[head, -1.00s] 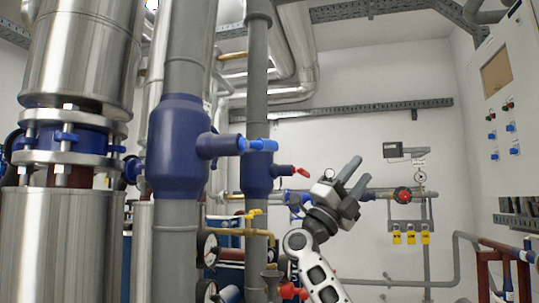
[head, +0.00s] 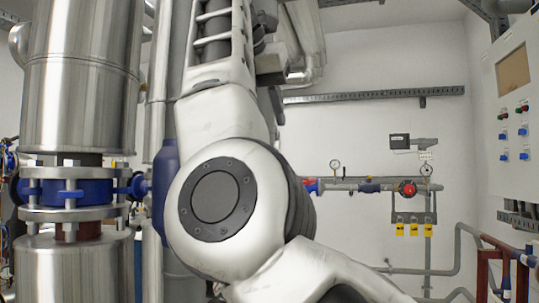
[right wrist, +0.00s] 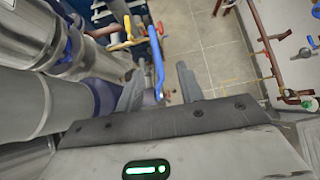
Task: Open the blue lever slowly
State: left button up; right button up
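The blue lever (right wrist: 155,55) shows in the right wrist view as a long bar reaching down between my right gripper's fingers. My right gripper (right wrist: 160,82) is open, one finger on each side of the lever, with a visible gap on the right side. Whether the left finger touches the lever I cannot tell. The blue valve body (right wrist: 103,93) is beside the left finger. In the head view only part of this valve body (head: 163,185) shows, and my right arm hides the lever. My left gripper is not in view.
Large metal cylinders (head: 80,110) with a blue flange (head: 70,192) stand at the left. A yellow lever (right wrist: 128,44) is just left of the blue lever in the right wrist view. A wall pipe with a red valve (head: 408,189) and a control panel (head: 512,95) are to the right.

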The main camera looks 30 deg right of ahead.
jog(key=shift+y, duration=0.3)
jog(key=x, duration=1.5)
jog(key=shift+w+a+f, duration=0.25)
jog(key=shift+w+a, duration=0.05)
jog(key=shift+w, duration=0.05)
grip_shut()
